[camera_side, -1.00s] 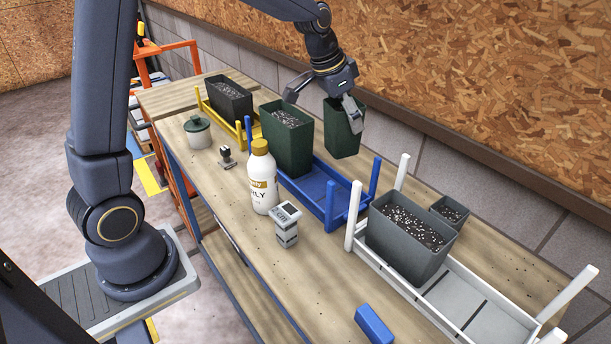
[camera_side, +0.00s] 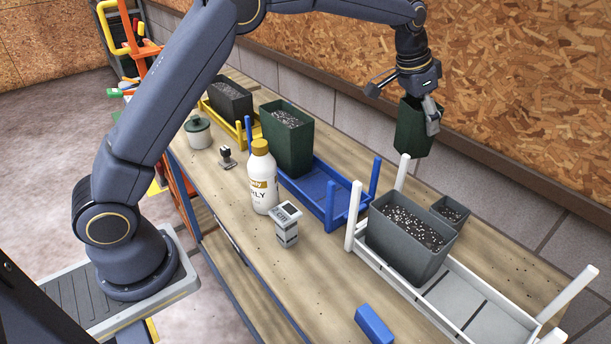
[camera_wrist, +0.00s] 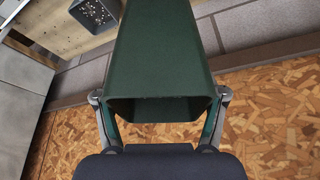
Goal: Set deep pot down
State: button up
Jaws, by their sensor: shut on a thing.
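A tall dark green pot (camera_side: 412,135) is held in the air by my gripper (camera_side: 406,106), near the back edge of the bench. It is roughly upright, and its bottom is clear of everything below. In the wrist view the green pot (camera_wrist: 160,50) fills the middle, with one finger of my gripper (camera_wrist: 160,98) on each side of it near the rim. My gripper is shut on the pot. The pot's inside is mostly hidden.
A white rack (camera_side: 439,306) holds a grey soil-filled pot (camera_side: 400,249), with free room at its front right. A small grey pot (camera_side: 458,222) stands beside it. A blue rack (camera_side: 318,190) holds another green pot (camera_side: 287,148). A bottle (camera_side: 262,183) stands in front.

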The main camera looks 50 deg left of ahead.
aim_at(401, 141)
notch_tip(401, 141, down, 15)
jog(key=shift+f, duration=0.1)
dwell(0.4)
jog(key=shift+f, duration=0.1)
jog(key=o, duration=1.8)
jog(key=v, duration=0.7)
jog(key=shift+s+r, duration=0.15)
jog(key=shift+r, duration=0.2)
